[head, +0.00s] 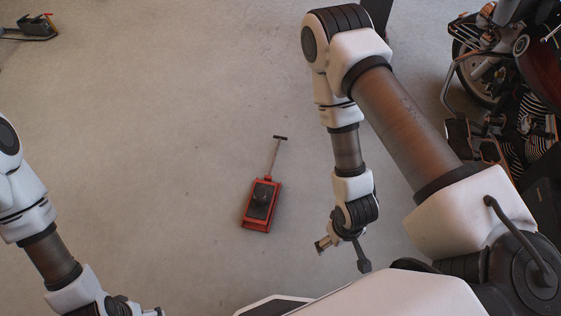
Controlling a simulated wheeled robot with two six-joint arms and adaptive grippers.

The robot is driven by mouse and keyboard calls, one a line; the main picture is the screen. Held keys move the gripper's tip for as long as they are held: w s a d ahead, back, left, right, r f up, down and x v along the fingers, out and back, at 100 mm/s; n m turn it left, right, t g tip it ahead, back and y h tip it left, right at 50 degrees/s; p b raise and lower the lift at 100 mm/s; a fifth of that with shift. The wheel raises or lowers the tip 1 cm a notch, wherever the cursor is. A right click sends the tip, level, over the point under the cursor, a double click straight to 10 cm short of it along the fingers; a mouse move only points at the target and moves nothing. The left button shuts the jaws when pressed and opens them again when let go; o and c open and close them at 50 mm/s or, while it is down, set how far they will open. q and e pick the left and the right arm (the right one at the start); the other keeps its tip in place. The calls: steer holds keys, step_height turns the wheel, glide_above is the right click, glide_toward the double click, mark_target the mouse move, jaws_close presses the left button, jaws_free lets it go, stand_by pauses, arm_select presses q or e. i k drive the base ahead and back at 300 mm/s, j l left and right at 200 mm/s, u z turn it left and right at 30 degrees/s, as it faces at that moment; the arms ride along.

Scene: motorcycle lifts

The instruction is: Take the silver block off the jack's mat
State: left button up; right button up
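The red jack (248,224) stands on the floor near the middle of the head view, its long thin handle pointing up and slightly right. A dark mat (269,187) covers its top. A small dark grey lump (261,199) sits on the mat; it is too small to tell if it is the silver block. My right gripper (343,254) is to the right of the jack, apart from it, with its fingers spread and nothing seen between them. My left gripper (153,312) is at the bottom edge, mostly cut off, so its fingers cannot be made out.
A motorcycle (500,90) stands at the upper right, beyond my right arm. A grey device with a red part (38,27) is at the top left corner. The concrete floor (160,130) around the jack and to its left is clear.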

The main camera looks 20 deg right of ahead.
mark_target(259, 192)
steer(key=z, duration=0.5)
steer(key=i+j, duration=0.15)
steer(key=j, duration=0.25)
steer(key=i+j+z, duration=0.1)
steer(key=j, duration=0.3)
steer(key=i+j, duration=0.2)
steer(key=j, duration=0.2)
